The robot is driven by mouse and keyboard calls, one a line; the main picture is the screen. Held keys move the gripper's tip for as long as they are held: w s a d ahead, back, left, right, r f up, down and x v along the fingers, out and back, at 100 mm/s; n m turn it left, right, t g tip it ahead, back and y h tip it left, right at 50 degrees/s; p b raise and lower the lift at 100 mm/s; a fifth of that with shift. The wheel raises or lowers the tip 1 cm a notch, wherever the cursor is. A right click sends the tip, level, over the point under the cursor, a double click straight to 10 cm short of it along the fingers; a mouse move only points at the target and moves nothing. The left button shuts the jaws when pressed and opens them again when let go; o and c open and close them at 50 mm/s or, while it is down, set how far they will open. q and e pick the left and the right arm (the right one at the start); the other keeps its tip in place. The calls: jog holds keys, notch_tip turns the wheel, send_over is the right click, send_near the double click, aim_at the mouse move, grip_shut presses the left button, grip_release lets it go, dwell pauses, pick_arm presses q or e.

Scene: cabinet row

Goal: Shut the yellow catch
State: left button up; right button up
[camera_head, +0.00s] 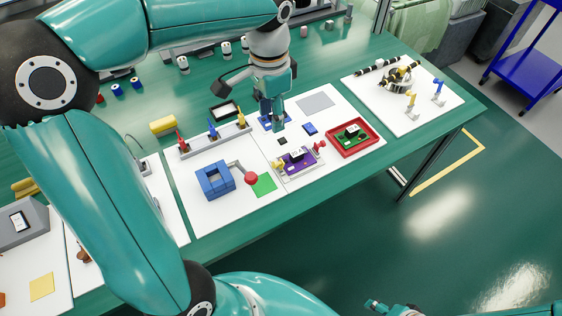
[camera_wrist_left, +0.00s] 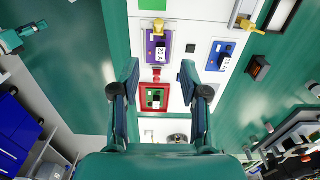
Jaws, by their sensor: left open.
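A yellow catch (camera_head: 278,165) sits at the left end of a purple module (camera_head: 298,159) on the white board; a red catch (camera_head: 319,147) is at its right end. In the left wrist view the yellow catch (camera_wrist_left: 158,26) is above the purple module (camera_wrist_left: 158,48) and the red catch (camera_wrist_left: 156,73) below it. Whether the yellow catch is open or shut is too small to tell. My left gripper (camera_head: 278,124) is open and empty, pointing down above the board, behind the purple module. My right gripper (camera_head: 375,304) is low at the bottom edge, its jaws unclear.
A red tray (camera_head: 371,146) with a green board lies right of the purple module. A grey rail (camera_head: 196,148) has red, blue and yellow levers. Blue blocks (camera_head: 215,194) and a red ball-ended lever (camera_head: 251,178) stand left. Another board (camera_head: 381,112) carries yellow and blue levers.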

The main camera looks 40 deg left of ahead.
pick_arm(q)
jog(key=f, duration=0.1)
jog(key=b, duration=0.2)
send_near(275, 162)
notch_tip(275, 162, down, 9)
jog(key=shift+s+f, duration=0.1)
jog(key=shift+f, duration=0.1)
